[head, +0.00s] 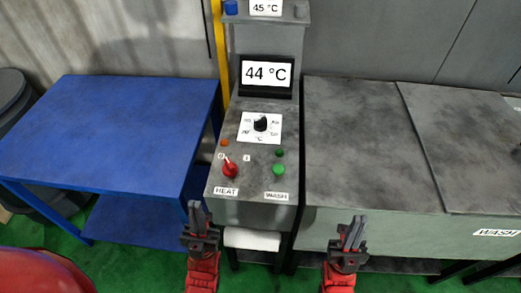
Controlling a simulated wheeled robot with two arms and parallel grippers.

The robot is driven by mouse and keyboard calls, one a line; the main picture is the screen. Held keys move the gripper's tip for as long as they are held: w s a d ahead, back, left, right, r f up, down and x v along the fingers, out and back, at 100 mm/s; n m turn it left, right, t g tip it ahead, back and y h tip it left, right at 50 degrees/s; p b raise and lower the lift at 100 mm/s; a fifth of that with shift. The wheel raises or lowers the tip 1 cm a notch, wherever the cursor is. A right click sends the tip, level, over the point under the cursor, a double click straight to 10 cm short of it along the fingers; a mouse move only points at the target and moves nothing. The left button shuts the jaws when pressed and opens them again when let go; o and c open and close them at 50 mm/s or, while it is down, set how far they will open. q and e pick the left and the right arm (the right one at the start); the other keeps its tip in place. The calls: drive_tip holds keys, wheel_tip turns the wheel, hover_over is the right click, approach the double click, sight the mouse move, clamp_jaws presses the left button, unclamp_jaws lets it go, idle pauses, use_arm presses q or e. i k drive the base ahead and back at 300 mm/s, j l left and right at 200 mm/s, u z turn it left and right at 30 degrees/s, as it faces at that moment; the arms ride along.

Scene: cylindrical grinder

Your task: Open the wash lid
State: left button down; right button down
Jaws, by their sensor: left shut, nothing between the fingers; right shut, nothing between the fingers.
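The wash unit (390,235) is a mottled grey cabinet on the right, with a white WASH label on its front. Its top shows a flat left panel (355,140) and a flat right panel (465,145) divided by a slanting seam. Both panels lie flat, and the right one runs out of the picture. I cannot tell which is the lid, and no handle shows. My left gripper (197,213) is shut and empty, in front of the control panel's left side. My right gripper (353,230) is shut and empty, in front of the wash unit's left part.
The control panel (250,190) between table and wash unit has a red HEAT switch (229,170), a green WASH button (279,170), a black dial (261,123) and a 44 °C display (267,73). A blue table (110,130) stands left, its top bare. A dark bin (12,95) is beyond it.

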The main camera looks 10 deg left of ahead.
sight(470, 139)
drive_tip(key=z, duration=1.45)
drive_tip(key=i+l, duration=0.1)
drive_tip(key=l, duration=0.1)
